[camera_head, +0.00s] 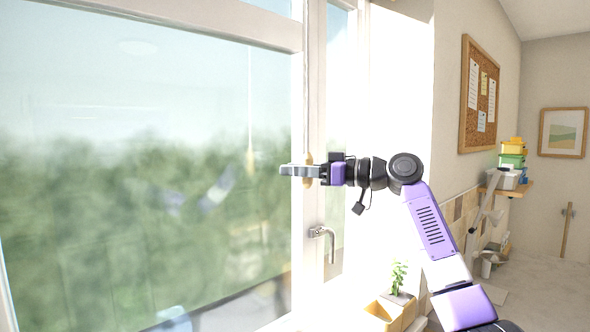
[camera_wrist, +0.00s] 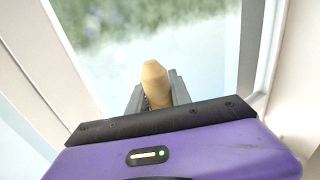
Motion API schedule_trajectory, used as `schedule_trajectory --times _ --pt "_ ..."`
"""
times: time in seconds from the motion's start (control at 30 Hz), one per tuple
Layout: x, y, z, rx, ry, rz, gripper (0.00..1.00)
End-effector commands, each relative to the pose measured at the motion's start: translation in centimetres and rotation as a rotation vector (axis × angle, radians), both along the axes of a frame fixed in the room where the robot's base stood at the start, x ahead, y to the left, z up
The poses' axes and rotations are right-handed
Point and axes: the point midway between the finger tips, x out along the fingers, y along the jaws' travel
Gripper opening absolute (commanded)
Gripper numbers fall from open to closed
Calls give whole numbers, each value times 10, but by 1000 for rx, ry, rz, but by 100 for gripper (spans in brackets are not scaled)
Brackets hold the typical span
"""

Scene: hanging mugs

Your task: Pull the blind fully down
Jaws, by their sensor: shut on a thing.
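A tan wooden pull knob (camera_head: 309,157) shows at my gripper in the head view, in front of the window frame. It also shows in the wrist view (camera_wrist: 155,78), between the two grey fingers. My gripper (camera_head: 300,171) is shut on this knob, with its fingers pointing left toward the glass. The fingers hide part of the knob. A thin pale vertical line with a faint knob shape shows in the glass to the left, seemingly a reflection. The blind's fabric is not visible in either view.
The window frame (camera_head: 313,85) stands right behind my gripper, with a metal window handle (camera_head: 322,232) below it. A small potted plant (camera_head: 398,278) and a wooden box (camera_head: 384,312) sit below my arm. A corkboard (camera_head: 478,95) hangs on the right wall.

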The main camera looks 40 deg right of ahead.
Motion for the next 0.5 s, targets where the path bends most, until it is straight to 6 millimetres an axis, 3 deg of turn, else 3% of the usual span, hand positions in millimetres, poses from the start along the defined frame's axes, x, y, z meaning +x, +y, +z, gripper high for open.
schedule_trajectory --times 0.27,0.5 --pt "0 0 -69 2 0 1 0" --pt "0 0 -150 4 1 1 0"
